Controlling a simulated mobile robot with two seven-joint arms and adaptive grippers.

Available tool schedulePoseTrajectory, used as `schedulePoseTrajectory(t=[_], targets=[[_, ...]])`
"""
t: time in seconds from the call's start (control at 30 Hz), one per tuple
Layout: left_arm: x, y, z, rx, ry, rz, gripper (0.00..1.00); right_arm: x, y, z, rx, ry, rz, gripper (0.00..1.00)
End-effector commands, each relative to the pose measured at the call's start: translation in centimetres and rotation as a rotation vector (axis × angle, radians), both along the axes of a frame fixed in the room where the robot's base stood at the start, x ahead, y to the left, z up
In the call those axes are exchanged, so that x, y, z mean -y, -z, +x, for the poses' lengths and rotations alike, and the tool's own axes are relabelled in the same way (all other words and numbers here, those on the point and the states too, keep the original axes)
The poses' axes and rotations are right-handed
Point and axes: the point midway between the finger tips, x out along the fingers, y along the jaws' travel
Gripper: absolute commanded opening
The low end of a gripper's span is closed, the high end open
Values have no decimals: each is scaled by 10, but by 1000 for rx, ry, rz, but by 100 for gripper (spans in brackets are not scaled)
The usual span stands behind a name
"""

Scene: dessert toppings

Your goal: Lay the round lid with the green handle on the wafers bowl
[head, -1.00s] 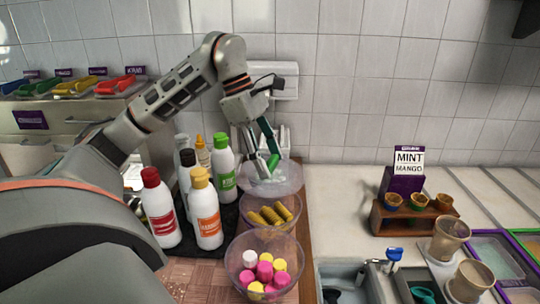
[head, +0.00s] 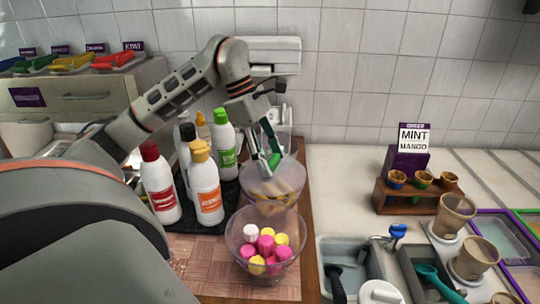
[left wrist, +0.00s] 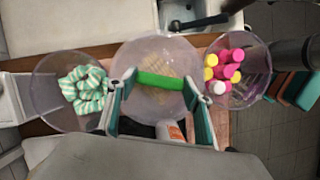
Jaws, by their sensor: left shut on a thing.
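My left gripper (head: 268,163) is shut on the green handle (left wrist: 161,80) of the round clear lid (head: 292,176). The lid is level, or nearly so, over the wafers bowl (head: 292,204), the middle bowl of the row. The yellow-brown wafers show faintly through the lid in the left wrist view, where the lid (left wrist: 130,62) covers most of the bowl. I cannot tell whether the lid touches the rim or hovers just above it. My right gripper is not in view.
A clear bowl of pink, yellow and white pieces (head: 236,238) stands nearer. A bowl of green-striped candies (left wrist: 45,112) stands on the other side. Several sauce bottles (head: 205,190) stand close on the left. A sink (head: 345,272) lies to the right.

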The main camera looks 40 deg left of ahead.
Motion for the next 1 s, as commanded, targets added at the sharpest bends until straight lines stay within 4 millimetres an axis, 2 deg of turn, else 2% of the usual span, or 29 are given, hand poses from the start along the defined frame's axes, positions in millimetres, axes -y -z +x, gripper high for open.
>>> schedulePoseTrajectory(t=[1.0], targets=[[0,11,0,-1,0,0,9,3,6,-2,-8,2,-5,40]])
